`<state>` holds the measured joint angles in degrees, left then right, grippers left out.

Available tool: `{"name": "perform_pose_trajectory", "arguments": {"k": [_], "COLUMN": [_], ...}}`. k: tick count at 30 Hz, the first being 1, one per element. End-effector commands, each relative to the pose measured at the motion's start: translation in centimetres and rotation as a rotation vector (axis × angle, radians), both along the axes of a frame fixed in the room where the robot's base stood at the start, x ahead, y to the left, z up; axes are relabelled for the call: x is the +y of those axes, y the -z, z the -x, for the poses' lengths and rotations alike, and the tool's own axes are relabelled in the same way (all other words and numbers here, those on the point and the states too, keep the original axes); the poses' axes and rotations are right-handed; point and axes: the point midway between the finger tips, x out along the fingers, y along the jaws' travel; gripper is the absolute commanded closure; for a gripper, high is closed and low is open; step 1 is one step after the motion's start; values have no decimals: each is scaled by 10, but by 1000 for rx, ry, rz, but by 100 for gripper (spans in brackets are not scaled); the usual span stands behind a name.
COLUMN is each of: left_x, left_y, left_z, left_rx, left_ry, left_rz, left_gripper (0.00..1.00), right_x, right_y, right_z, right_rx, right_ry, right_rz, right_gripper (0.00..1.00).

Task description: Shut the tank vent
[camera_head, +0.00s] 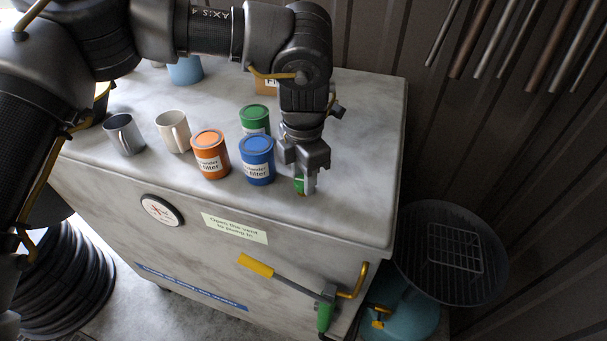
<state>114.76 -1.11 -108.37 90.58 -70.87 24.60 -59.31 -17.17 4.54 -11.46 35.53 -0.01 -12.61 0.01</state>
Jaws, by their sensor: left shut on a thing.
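The tank is a pale grey, marbled cabinet-like body (345,215) with a flat top. A label on its front (235,228) reads roughly "Open the vent to pump it". A small green part (299,185), which looks like the vent's knob, sits near the top's front edge, right of the blue can. My left gripper (302,184) points down over it and is shut on it. The fingers hide most of the part, so I cannot tell how the vent is turned. My right gripper is not in view.
Orange (210,155), blue (257,160) and green (254,119) filter cans stand left of my gripper. A grey mug (124,134) and a white mug (173,131) are further left. A nozzle with a green grip (325,314) hangs in front. The top's right side is clear.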

Motion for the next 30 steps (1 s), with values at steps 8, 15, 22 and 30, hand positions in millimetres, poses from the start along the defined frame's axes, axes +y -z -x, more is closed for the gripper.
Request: {"name": "perform_pose_trajectory", "arguments": {"k": [8, 15, 22, 30], "left_x": [0, 0, 0, 0], "left_y": [-1, -1, -1, 0], "left_z": [-1, -1, -1, 0], "left_rx": [-2, -2, -2, -1], "left_ry": [45, 49, 48, 48], "left_rz": [2, 2, 2, 0], "left_gripper": [87, 87, 52, 42], "right_x": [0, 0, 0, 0], "right_y": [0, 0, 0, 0], "right_z": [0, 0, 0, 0], "right_rx": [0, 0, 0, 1], "right_ry": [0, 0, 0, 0], "right_rz": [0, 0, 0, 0], "right_gripper": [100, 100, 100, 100]}}
